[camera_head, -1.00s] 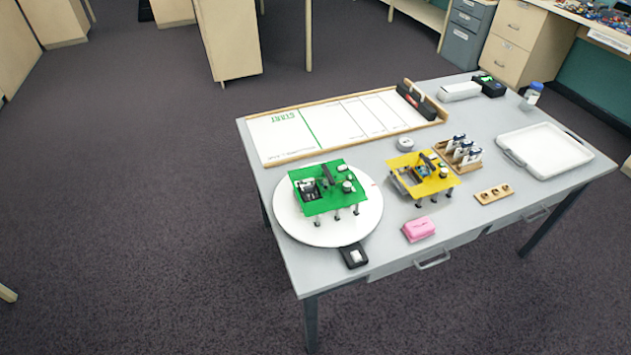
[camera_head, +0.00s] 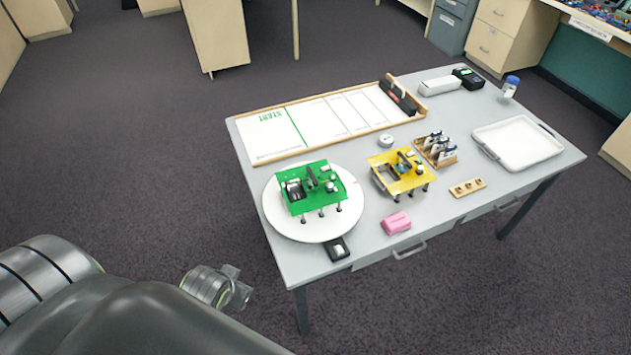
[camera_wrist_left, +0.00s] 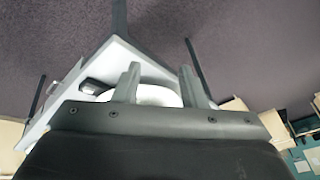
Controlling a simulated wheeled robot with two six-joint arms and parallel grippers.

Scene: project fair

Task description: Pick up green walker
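The green walker (camera_head: 312,186) is a flat green board on short dark legs with parts mounted on top. It stands upright on a round white turntable (camera_head: 283,228) at the table's near left corner. My left arm comes in from the lower left, and the left gripper (camera_head: 238,290) is off the table's left front side, apart from the walker. In the left wrist view the left gripper (camera_wrist_left: 158,88) shows two spread fingers with nothing between them; part of the white turntable (camera_wrist_left: 160,97) shows beyond. The walker cannot be made out there. My right gripper is out of view.
A yellow walker (camera_head: 400,172) stands right of the turntable. A black switch box (camera_head: 338,249) and pink block (camera_head: 396,223) lie near the front edge. Behind is a white track board (camera_head: 330,118); a white tray (camera_head: 518,143) is at right. Floor left of the grey table is clear.

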